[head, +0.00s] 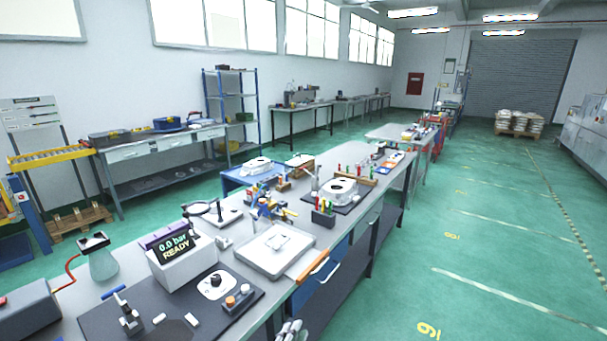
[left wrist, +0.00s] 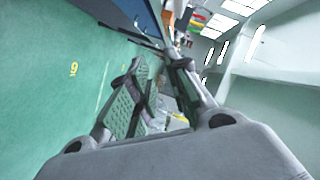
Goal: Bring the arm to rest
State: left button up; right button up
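My left gripper (head: 291,328) shows at the bottom edge of the head view, beside the front edge of the workbench and over the floor side. Only its fingertips show there. In the left wrist view the two fingers of the left gripper (left wrist: 160,75) stand apart with a gap between them, and I see nothing held in it. The rest of the left arm is out of the head view. My right gripper is not in view.
Green floor (head: 480,260) to the right is clear.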

pick_arm(q)
jog(key=s+a+f+n+g+y, duration=0.2)
jog(key=s+a+f+n+g, duration=0.15)
jog(key=a, duration=0.25)
jog(key=s+a+f+n+g+y, duration=0.2)
jog(key=a+n, duration=0.2)
jog(key=a, duration=0.3)
jog(key=s+a+f+n+g, duration=0.1)
jog(key=s+a+n+g, duration=0.5)
jog(key=s, duration=0.6)
notch_tip(320, 180, down, 33)
jog(key=s+a+m, duration=0.1)
jog(key=s, duration=0.1)
jog(key=s+a+f+g, duration=0.1)
jog(key=s+a+f, duration=0.1)
jog(key=s+f, duration=0.8)
jog(key=s+a+f+g, duration=0.1)
jog(key=s+a+f, duration=0.2)
jog(key=s+f, duration=0.7)
jog(key=shift+s+a, duration=0.35)
jog(key=shift+s, duration=0.7)
jog(key=shift+m, duration=0.25)
